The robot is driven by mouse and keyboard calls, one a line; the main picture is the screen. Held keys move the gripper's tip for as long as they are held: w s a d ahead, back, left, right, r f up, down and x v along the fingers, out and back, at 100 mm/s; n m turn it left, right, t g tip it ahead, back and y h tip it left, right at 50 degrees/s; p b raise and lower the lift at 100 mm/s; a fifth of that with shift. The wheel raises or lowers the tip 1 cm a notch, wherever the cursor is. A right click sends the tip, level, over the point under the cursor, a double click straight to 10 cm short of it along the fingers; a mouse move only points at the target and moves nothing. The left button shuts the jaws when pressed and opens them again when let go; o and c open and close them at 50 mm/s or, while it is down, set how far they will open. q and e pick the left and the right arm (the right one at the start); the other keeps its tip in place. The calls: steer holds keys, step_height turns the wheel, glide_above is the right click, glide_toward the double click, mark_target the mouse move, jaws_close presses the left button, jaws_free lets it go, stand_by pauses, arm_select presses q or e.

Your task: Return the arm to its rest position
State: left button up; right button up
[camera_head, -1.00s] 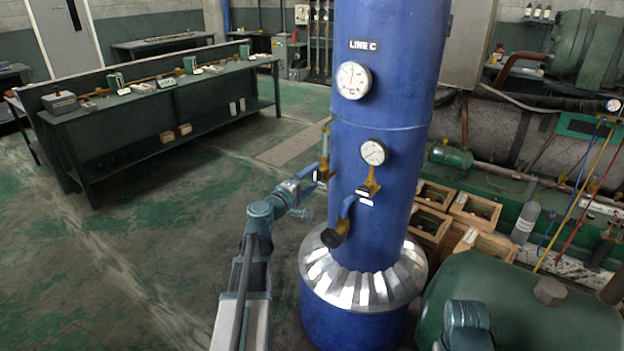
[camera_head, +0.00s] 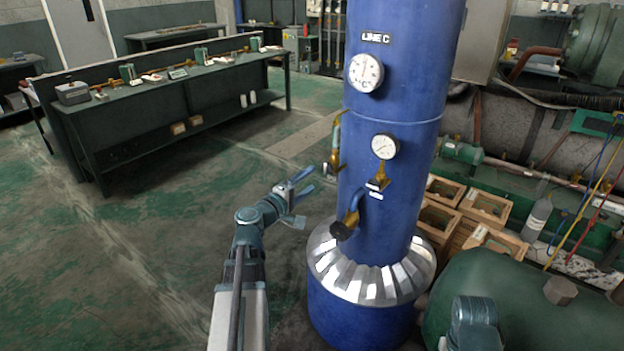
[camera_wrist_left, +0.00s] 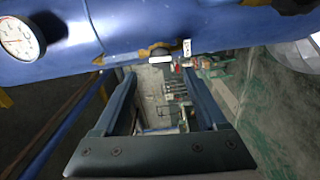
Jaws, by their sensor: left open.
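My left arm comes in from the bottom of the head view. My left gripper (camera_head: 303,183) is open and empty, a little left of the tall blue LINE C column (camera_head: 392,90) and apart from it. In the left wrist view the two fingers of my left gripper (camera_wrist_left: 160,85) stand wide apart with nothing between them. The blue column (camera_wrist_left: 130,25) lies across the top of that view. A brass valve fitting (camera_head: 335,150) on the column's left side is just right of the fingers. Part of my right arm shows at the lower right; its gripper is out of frame.
A lower gauge (camera_head: 384,146) and a dark-knobbed valve (camera_head: 345,225) sit on the column. A green tank (camera_head: 520,300) and wooden crates (camera_head: 485,205) stand to the right. A long workbench (camera_head: 180,105) is at the back left. The floor left of my arm is clear.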

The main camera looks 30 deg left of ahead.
arm_select(q)
steer(key=shift+d, duration=0.1)
stand_by(0.3)
steer(key=s+d+f+m+g+h, duration=0.15)
steer(key=d+f+m+g, duration=0.25)
steer(key=d, duration=0.7)
steer(key=s+d+f+m+g+h+p, duration=0.15)
steer(key=d+f+m+g, duration=0.3)
steer(key=d, duration=0.55)
steer(key=s+d+f+m+g+h, duration=0.1)
steer(key=d+f+m+g+h, duration=0.3)
steer(key=d, duration=0.7)
steer(key=s+d+f+m+g+y, duration=0.1)
steer(key=s+f+m+g+y, duration=0.1)
steer(key=s, duration=0.3)
steer(key=s+d+f+m+g+y, duration=0.2)
steer(key=s+m+y, duration=0.1)
steer(key=s+y, duration=0.1)
steer(key=s+d+f+m+g+y+p, duration=0.1)
steer(key=s+d+f+m+g+y, duration=0.1)
steer(key=s, duration=0.5)
steer(key=shift+d+f+y, duration=0.25)
steer(key=shift+f+y, duration=0.2)
steer(key=shift+y, duration=0.55)
steer(key=shift+m, duration=0.25)
